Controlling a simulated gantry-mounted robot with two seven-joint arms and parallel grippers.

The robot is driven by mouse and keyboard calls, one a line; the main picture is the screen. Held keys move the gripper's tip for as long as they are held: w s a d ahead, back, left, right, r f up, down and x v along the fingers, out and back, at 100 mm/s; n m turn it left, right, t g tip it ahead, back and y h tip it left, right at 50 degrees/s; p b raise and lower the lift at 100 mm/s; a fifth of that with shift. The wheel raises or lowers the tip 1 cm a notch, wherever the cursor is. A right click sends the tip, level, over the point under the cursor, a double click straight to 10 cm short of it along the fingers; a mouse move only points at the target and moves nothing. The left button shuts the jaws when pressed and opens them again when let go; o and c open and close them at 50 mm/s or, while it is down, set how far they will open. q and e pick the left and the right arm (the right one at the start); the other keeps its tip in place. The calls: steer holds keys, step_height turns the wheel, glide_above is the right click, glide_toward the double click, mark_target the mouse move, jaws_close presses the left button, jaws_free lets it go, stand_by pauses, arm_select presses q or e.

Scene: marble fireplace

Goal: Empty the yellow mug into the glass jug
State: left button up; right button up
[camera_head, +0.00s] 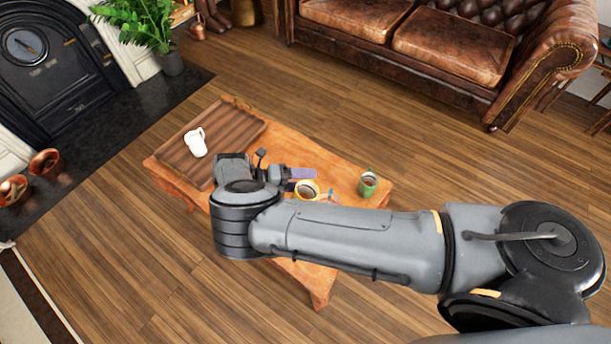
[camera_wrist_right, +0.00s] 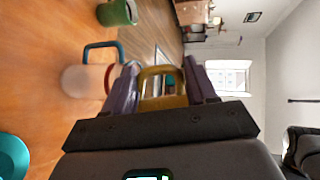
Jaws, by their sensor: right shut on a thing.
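The yellow mug (camera_head: 307,190) is at my right gripper (camera_head: 302,180), above the table's right half. In the head view its round opening faces up, with something brownish inside. In the right wrist view, the purple fingers of my right gripper (camera_wrist_right: 163,88) are shut on the yellow mug (camera_wrist_right: 163,101). A clear, pale vessel with a blue-teal handle, seemingly the glass jug (camera_wrist_right: 84,81), stands on the table beside the mug in the wrist view. In the head view my right arm hides most of that area. My left gripper is not in view.
The wooden table (camera_head: 345,170) carries a slatted tray (camera_head: 232,125) with a white pitcher (camera_head: 195,142) on it. A green mug (camera_head: 367,184) stands near the table's right end. A teal round object (camera_wrist_right: 12,157) shows at the wrist view's edge. A leather sofa (camera_head: 400,40) stands behind.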

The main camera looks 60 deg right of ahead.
step_height(320, 180, down, 2)
steer(key=t+y+p, duration=0.3)
steer(key=p, duration=0.1)
steer(key=shift+a, duration=0.1)
steer(key=shift+r+y+p, duration=0.3)
steer(key=shift+y+p, duration=0.1)
steer(key=shift+p, duration=0.5)
steer(key=shift+s+t+p, duration=0.1)
steer(key=shift+t+p, duration=0.3)
steer(key=shift+t, duration=0.1)
steer(key=shift+f+t+y+p, duration=0.45)
steer(key=shift+f+t+y, duration=0.15)
steer(key=shift+y, duration=0.2)
steer(key=shift+d+f, duration=0.2)
steer(key=shift+f, duration=0.1)
steer(key=shift+s+d+r+t+y+p, duration=0.2)
steer(key=shift+t+y+p, duration=0.3)
steer(key=shift+p, duration=0.65)
steer(key=shift+a+t+y+p, duration=0.1)
steer(key=shift+t+y+p, duration=0.25)
steer(key=shift+p, duration=0.5)
steer(key=shift+f, duration=0.25)
